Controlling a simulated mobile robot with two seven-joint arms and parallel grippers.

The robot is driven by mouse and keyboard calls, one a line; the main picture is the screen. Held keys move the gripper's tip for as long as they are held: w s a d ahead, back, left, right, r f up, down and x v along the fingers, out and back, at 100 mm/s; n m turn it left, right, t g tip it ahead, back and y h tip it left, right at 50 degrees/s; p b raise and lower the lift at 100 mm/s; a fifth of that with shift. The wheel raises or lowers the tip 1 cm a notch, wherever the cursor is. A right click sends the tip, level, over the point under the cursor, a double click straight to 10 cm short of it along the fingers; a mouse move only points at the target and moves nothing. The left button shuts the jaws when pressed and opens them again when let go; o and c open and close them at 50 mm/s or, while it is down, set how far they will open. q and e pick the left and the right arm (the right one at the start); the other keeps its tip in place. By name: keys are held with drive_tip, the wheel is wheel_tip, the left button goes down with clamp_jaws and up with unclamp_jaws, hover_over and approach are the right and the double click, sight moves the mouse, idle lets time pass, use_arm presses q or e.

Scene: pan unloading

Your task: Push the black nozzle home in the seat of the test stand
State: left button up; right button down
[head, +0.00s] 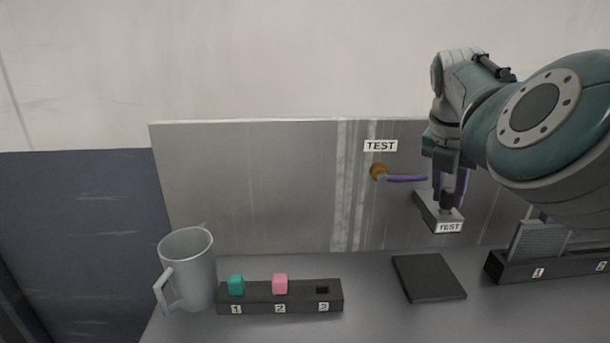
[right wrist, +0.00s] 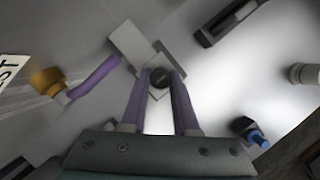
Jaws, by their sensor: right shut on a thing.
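The black nozzle (head: 447,201) is between the purple fingers of my right gripper (head: 449,188), which is shut on it. It is upright at the top of the grey test stand (head: 428,205), whose front carries a TEST label. In the right wrist view the nozzle (right wrist: 160,77) shows as a dark round top between the fingertips (right wrist: 159,82), with the grey stand (right wrist: 130,44) just beyond. The nozzle's lower end and the seat are hidden, so I cannot tell how deep it sits. My left gripper is out of view.
A purple lever with an orange hub (head: 379,172) is on the back panel, left of the stand. A black pad (head: 428,278) lies in front. A numbered block (head: 258,305) with teal and pink cubes, a grey jug (head: 190,270) and a black rack (head: 560,267) stand nearby.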

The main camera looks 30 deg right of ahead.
drive_tip(key=shift+f, duration=0.45)
idle(0.3)
drive_tip(key=c, duration=0.6)
unclamp_jaws()
drive_tip(key=p+v, duration=0.1)
drive_tip(key=v, duration=0.9)
